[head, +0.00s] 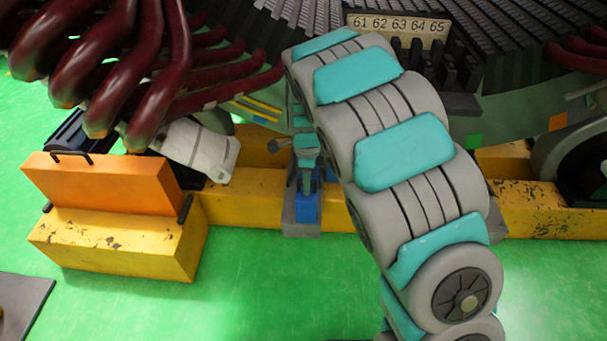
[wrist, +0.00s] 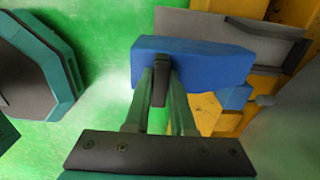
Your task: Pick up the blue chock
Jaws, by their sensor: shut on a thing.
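The blue chock (wrist: 205,62) is a blue block with a dark grip piece on the side facing me. In the wrist view my gripper (wrist: 161,82) has its two green fingers closed around that dark piece. In the head view my gripper (head: 306,165) reaches down from my arm, and the blue chock (head: 308,210) shows below it, in front of the yellow beam. The far side of the chock is hidden. I cannot tell whether the chock touches the grey plate or the beam behind it.
A grey plate (wrist: 272,45) lies behind the chock, against the yellow beam (head: 250,200). An orange block (head: 100,185) stands on a yellow block (head: 115,243) at left. A white canister (head: 198,148) and dark red coils (head: 165,70) are nearby. Green floor is clear in front.

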